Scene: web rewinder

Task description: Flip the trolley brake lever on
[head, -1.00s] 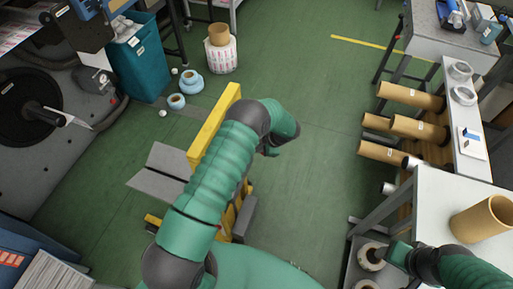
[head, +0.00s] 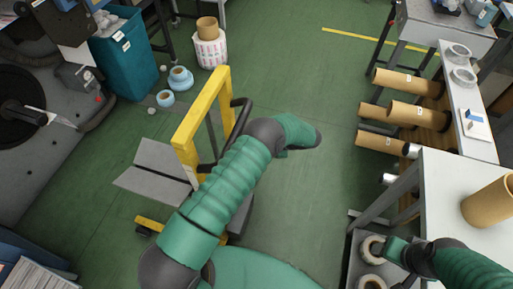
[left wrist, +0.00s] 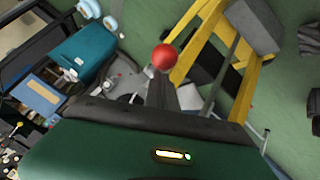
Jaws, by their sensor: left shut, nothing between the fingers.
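The trolley has a yellow upright frame (head: 181,130) and grey plates (head: 158,160), standing left of my left arm in the head view. My arm covers part of it. In the left wrist view its yellow bars (left wrist: 188,62) show at the upper right. A red ball knob (left wrist: 164,57), likely the brake lever's, is near the centre there. My left gripper (left wrist: 159,85) is shut and empty, just below the knob in the picture; I cannot tell whether they touch. The head view hides this gripper behind my arm. My right gripper does not show.
A teal bin (head: 125,55) and blue rolls (head: 180,78) stand beyond the trolley. Brown tubes (head: 408,82) lie on a rack at the right, beside a white table (head: 450,185). The green floor between is clear.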

